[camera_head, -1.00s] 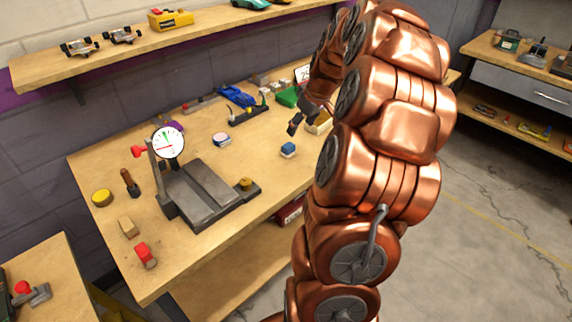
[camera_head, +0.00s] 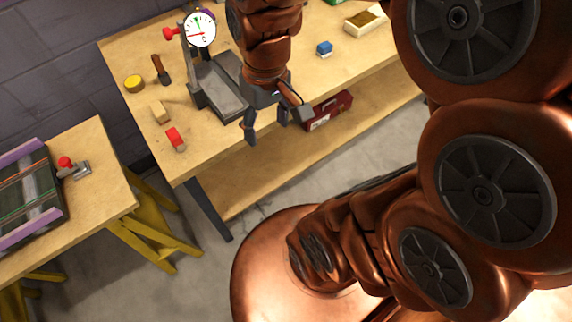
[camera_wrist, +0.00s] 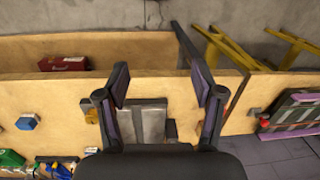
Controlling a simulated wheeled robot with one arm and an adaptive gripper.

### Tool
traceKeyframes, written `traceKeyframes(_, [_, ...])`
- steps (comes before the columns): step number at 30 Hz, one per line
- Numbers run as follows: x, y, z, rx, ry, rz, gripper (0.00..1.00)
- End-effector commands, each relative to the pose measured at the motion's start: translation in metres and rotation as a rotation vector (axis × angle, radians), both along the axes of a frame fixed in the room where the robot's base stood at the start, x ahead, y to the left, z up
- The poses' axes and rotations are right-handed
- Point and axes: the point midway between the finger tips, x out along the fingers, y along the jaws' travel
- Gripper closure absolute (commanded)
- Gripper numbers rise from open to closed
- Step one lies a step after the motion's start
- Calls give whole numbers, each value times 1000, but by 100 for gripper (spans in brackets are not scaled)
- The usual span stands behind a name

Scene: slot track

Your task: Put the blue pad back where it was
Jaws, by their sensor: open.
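The blue pad (camera_head: 324,48), a small blue block with a paler lower part, rests on the workbench (camera_head: 225,150) to the right of the dial-gauge fixture (camera_head: 222,88). It also shows in the wrist view (camera_wrist: 26,122) at the far left. My gripper (camera_head: 266,127) is open and empty. It hangs at the bench's front edge by the fixture, left of the pad and apart from it. In the wrist view my gripper's fingers (camera_wrist: 161,88) are spread wide with nothing between them. My wrist hides part of the fixture in the head view.
A red block (camera_head: 176,139), a tan block (camera_head: 159,112), a yellow disc (camera_head: 134,83) and a dark-handled tool (camera_head: 160,69) lie left of the fixture. A tan box (camera_head: 366,21) sits right of the pad. A red toolbox (camera_head: 329,110) is on the lower shelf. A slot track (camera_head: 35,195) lies on the left table.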

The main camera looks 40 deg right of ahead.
Motion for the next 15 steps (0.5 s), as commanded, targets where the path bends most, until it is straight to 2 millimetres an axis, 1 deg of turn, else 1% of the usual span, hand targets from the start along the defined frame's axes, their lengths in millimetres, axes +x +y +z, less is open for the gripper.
traceKeyframes(1, [-19, 9, -2, -14, 21, 3, 32])
traceKeyframes(3, [-43, 16, -7, -32, 54, -9, 32])
traceKeyframes(6, [-67, 21, -11, -57, 83, -25, 32])
traceKeyframes(10, [-86, 23, -15, -75, 108, -41, 32])
traceKeyframes(15, [-91, 24, -16, -80, 114, -48, 32])
